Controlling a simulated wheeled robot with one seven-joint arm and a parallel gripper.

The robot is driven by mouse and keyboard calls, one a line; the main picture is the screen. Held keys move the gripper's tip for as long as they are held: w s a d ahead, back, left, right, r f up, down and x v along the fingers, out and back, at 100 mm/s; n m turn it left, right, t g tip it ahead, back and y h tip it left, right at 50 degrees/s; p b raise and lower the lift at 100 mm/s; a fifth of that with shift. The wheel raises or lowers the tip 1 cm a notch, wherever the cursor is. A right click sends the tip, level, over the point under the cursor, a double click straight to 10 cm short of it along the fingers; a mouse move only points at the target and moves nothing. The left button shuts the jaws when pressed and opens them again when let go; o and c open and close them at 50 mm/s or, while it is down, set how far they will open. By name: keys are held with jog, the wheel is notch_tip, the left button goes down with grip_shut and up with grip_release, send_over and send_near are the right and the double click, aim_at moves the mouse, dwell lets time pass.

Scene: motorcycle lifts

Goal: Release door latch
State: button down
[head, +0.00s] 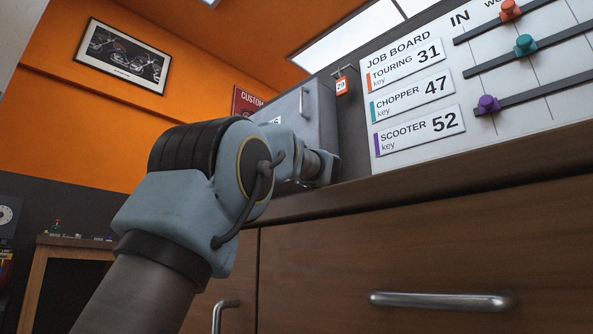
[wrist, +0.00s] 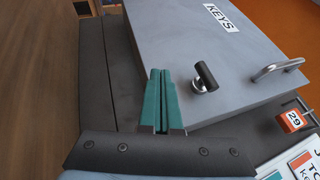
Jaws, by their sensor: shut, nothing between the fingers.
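A grey key cabinet door (wrist: 245,45) with a "KEYS" label fills much of the wrist view. Its latch (wrist: 205,76) is a dark T-shaped knob on a silver stem, near the door's lower edge in that view. A silver bar handle (wrist: 278,67) is to the latch's right. My gripper (wrist: 158,74) has green fingers pressed together, with nothing between them. It is to the left of the latch and apart from it. In the head view the cabinet (head: 311,118) is partly hidden behind my arm, and the latch and my fingers do not show.
A red tag marked 29 (wrist: 293,121) hangs beside the cabinet. It also shows in the head view (head: 341,86), left of the job board (head: 480,125) with its coloured sliders. A wooden counter edge (head: 450,186) and drawers run below.

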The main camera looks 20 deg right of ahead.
jog(key=v, duration=0.8)
jog(key=shift+s+f+b, duration=0.2)
jog(key=shift+s+b, duration=0.05)
jog(key=shift+b, duration=0.1)
jog(key=shift+a, duration=0.1)
